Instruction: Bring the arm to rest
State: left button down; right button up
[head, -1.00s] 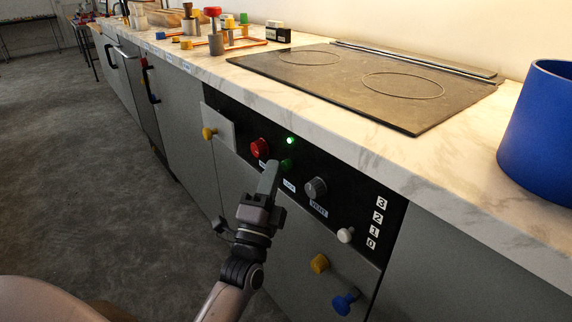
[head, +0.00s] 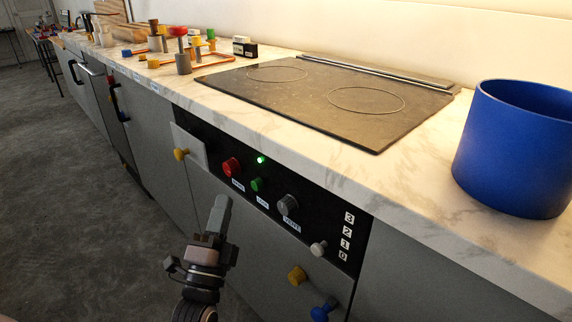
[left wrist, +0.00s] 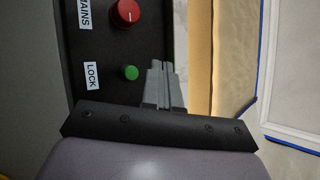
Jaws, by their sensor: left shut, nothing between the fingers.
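My left gripper (head: 220,205) is shut and empty in front of the cabinet, below the control panel (head: 262,214). In the head view its tip is a little below and left of the green button (head: 257,184) and apart from it. The left wrist view also shows the closed fingers (left wrist: 158,70), with the green button (left wrist: 131,72) and the red knob (left wrist: 125,13) on the panel beyond. A green light (head: 261,160) glows above the green button. My right gripper is in neither view.
A grey knob (head: 288,204) and a white knob (head: 318,248) sit further right on the panel. Yellow (head: 297,276) and blue knobs (head: 323,311) stick out below. The counter holds a dark cooktop (head: 330,98) and a blue pot (head: 515,148). The floor at left is clear.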

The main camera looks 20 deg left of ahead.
pick_arm(q)
jog(key=s+d+f+n+g+h, duration=0.4)
jog(key=s+d+f+n+g, duration=0.25)
jog(key=f, duration=0.45)
jog(key=s+d+f+n+g+h, duration=0.45)
jog(key=s+f+g, duration=0.2)
jog(key=f, duration=0.45)
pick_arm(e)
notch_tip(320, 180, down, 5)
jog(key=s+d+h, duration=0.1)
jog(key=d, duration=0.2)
pick_arm(q)
notch_tip(320, 180, up, 15)
jog(key=s+a+y+p, duration=0.1)
jog(key=s+p, duration=0.1)
jog(key=p, duration=1.7)
jog(key=shift+s+r+n+p, duration=0.15)
jog(key=shift+s+n+p, duration=0.15)
jog(key=shift+n, duration=0.1)
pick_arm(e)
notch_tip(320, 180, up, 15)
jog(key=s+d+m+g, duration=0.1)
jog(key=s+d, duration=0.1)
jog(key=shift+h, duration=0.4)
